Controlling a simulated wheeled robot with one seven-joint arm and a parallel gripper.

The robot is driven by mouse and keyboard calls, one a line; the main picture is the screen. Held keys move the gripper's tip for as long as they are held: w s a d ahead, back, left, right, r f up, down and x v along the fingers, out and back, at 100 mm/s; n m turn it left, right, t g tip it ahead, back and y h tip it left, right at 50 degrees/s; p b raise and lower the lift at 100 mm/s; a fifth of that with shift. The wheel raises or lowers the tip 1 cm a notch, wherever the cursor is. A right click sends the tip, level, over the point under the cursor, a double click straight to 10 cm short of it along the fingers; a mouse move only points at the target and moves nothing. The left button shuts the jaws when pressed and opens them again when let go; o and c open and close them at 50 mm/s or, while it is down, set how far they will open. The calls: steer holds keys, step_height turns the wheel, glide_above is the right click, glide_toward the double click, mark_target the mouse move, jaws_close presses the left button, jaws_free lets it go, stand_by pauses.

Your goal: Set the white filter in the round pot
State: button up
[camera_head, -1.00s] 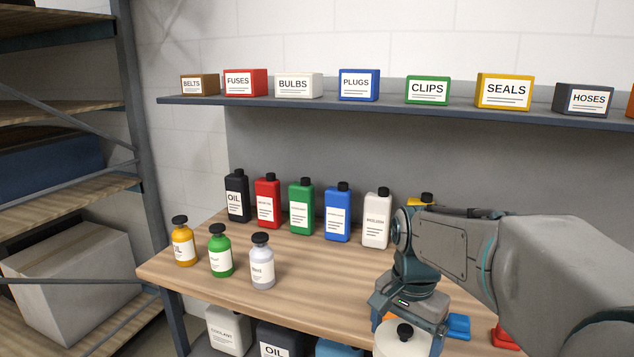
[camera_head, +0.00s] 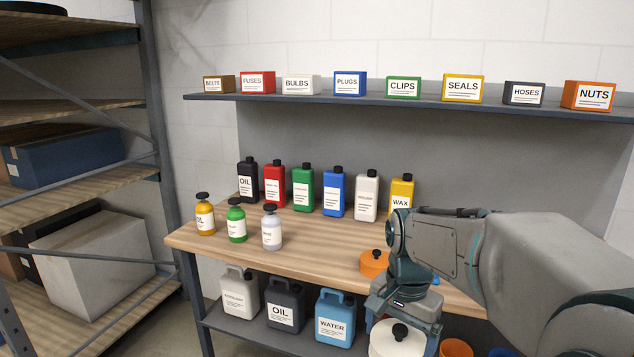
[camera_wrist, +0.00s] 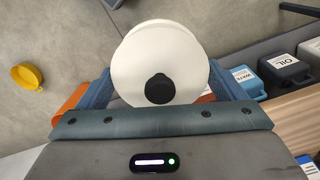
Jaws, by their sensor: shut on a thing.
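The white filter (camera_head: 398,343) is a round white body with a black knob on top; the bottom picture edge cuts it off. My gripper (camera_head: 402,318) is shut on it, in front of the bench's front edge. In the wrist view, the filter (camera_wrist: 170,40) sits between the two blue fingers of my gripper (camera_wrist: 160,76), black knob towards the camera. An orange round container (camera_head: 456,347) shows at the bottom edge, right of the filter, partly cut off. I cannot tell if it is the round pot. A yellow round vessel (camera_wrist: 27,77) lies on the floor in the wrist view.
The wooden bench (camera_head: 320,247) carries several bottles, with an orange lidded thing (camera_head: 373,263) near my arm. Jugs stand on its lower shelf (camera_head: 260,340). Labelled boxes line the wall shelf (camera_head: 430,104). A storage rack (camera_head: 80,195) stands left. A blue rim (camera_head: 500,352) shows bottom right.

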steer(key=w+f+n, duration=0.4)
steer(key=w+f, duration=0.3)
steer(key=f, duration=0.3)
steer(key=w+f+n, duration=0.4)
steer(key=w+f, duration=0.2)
steer(key=f, duration=0.5)
steer(key=s+f, duration=0.4)
steer(key=f, duration=0.1)
steer(key=shift+d+f, duration=0.3)
steer(key=shift+f, duration=0.05)
